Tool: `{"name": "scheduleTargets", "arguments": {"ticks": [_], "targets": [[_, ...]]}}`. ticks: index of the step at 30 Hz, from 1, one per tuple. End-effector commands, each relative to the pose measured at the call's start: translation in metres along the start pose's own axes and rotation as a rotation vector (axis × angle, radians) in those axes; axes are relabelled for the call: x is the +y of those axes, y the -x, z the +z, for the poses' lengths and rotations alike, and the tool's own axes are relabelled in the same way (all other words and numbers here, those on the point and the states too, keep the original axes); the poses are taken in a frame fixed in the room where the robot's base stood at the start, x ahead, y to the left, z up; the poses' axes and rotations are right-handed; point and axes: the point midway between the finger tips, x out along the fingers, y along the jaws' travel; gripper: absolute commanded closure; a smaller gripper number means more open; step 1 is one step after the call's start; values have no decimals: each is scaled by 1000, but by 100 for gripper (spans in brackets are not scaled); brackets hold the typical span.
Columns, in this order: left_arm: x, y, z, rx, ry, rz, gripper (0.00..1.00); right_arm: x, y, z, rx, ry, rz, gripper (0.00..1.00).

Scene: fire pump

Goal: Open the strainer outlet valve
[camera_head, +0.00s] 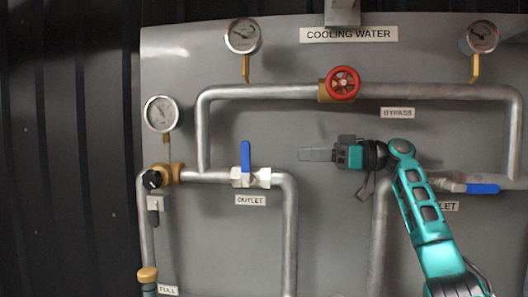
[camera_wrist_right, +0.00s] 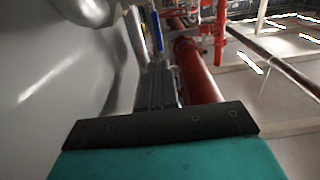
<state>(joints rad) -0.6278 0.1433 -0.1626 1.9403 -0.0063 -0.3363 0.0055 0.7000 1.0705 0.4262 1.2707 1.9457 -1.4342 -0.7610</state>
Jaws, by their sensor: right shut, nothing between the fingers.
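The outlet valve (camera_head: 251,178) sits on the horizontal pipe at the left of the panel, above a label reading OUTLET. Its blue lever (camera_head: 246,156) points straight up, across the pipe. In the right wrist view a blue lever (camera_wrist_right: 157,32) shows beyond the fingertips. My right gripper (camera_head: 303,155) is shut and empty, pointing left. In the head view it appears right of the lever and apart from it. The right gripper (camera_wrist_right: 155,70) also shows in the wrist view. My left gripper is in neither view.
A red bypass handwheel (camera_head: 343,83) is above my right gripper. Another blue lever (camera_head: 482,188) lies along the pipe at right, behind my arm. Gauges (camera_head: 243,36) and a black knob (camera_head: 152,179) are at left. Grey panel between lever and gripper is bare.

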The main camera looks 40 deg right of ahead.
Motion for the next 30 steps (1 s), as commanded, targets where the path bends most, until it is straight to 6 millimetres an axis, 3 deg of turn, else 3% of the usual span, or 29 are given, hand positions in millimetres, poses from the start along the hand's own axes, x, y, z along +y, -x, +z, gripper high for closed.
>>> {"name": "scheduleTargets", "arguments": {"ticks": [9,15,30], "targets": [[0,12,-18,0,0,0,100,-1,-69,-4,0,1,-3,100],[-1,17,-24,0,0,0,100,0,-96,-2,1,-1,-1,100],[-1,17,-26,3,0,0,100,0,-105,0,0,-1,0,100]]}}
